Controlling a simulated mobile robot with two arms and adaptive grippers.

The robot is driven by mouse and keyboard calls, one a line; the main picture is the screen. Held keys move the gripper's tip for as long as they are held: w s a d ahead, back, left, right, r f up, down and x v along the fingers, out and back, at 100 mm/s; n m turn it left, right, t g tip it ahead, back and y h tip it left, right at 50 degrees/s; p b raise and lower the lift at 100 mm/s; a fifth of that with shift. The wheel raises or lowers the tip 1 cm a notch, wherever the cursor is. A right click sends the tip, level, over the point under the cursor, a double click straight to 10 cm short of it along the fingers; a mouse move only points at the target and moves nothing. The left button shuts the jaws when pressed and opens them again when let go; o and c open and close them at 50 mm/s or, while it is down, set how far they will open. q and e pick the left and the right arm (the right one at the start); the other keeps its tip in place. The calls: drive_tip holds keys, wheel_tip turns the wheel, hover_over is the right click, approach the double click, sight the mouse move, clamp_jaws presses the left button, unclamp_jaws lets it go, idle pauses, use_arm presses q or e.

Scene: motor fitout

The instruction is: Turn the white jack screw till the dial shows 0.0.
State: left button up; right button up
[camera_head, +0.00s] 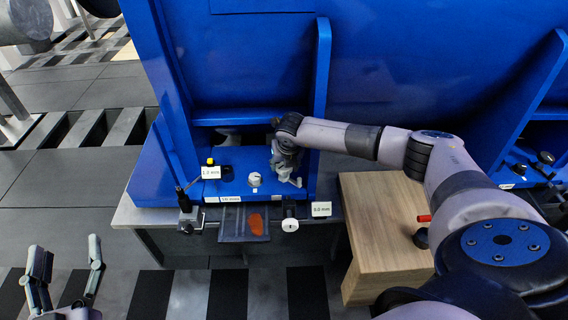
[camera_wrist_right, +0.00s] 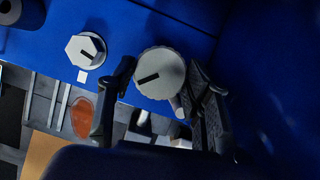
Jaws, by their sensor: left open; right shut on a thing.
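My right gripper (camera_head: 287,178) reaches down to the blue motor foot. In the right wrist view its fingers (camera_wrist_right: 160,95) are shut on a round white knob with a dark slot, which I take as the white jack screw (camera_wrist_right: 160,72). In the head view the gripper mostly hides this knob. A tag reading about 0.0 mm (camera_head: 321,209) stands at the right of the bench edge. Another, reading about 1.3 mm (camera_head: 211,172), stands at the left by a dark post; the small digits are hard to read. My left gripper (camera_head: 67,275) is open and empty at lower left.
A white hexagonal knob (camera_head: 255,179) stands on the foot left of my right gripper; it also shows in the wrist view (camera_wrist_right: 85,50). A white-ended horizontal screw (camera_head: 290,224) is at the bench edge, near an orange patch (camera_head: 256,224). A wooden block (camera_head: 375,225) stands right.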

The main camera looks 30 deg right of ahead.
drive_tip(key=shift+r+n+y, duration=0.1)
drive_tip(key=shift+n+y, duration=0.2)
drive_tip(key=shift+n, duration=0.3)
drive_tip(key=o, duration=1.1)
drive_tip(key=shift+o, duration=0.2)
wheel_tip(320, 180, up, 10)
